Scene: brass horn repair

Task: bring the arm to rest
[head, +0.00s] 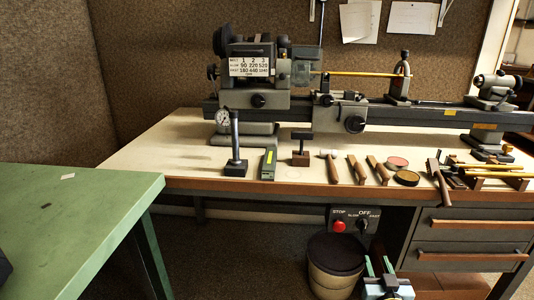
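My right gripper (378,261) shows at the bottom edge of the head view, right of centre. Its two teal-tipped fingers point up and stand apart, with nothing visible between them. It is low, in front of the workbench and beside a round dark-topped bin or stool (336,258). My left gripper is not in view.
A wooden-edged workbench (180,160) carries a grey lathe (258,100), a dial gauge stand (236,150), and several hammers and files along its front. A green table (75,215) stands at the left. A switch box (352,221) and drawers (470,224) are under the bench.

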